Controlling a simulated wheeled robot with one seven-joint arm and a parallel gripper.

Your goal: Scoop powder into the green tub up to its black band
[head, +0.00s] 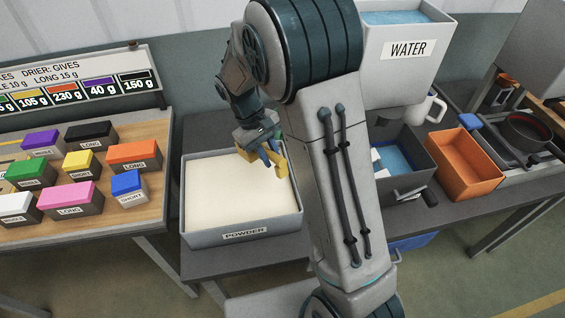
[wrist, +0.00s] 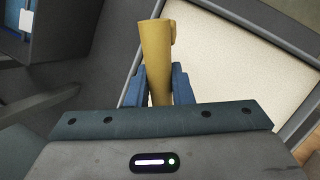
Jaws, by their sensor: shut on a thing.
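My gripper (head: 268,152) is over the powder bin at its back right. Its blue fingers also show in the wrist view (wrist: 157,88), shut on a yellow scoop (wrist: 156,45). The scoop also shows in the head view (head: 281,168), above the powder; whether it holds powder I cannot tell. The grey powder bin (head: 243,233), labelled POWDER, holds pale, nearly level powder (head: 225,195). Its rim and powder fill the right of the wrist view. I cannot make out the green tub in either view; my arm hides part of the bench.
Left is a wooden board with several coloured labelled blocks (head: 70,195) below a sign (head: 80,88).

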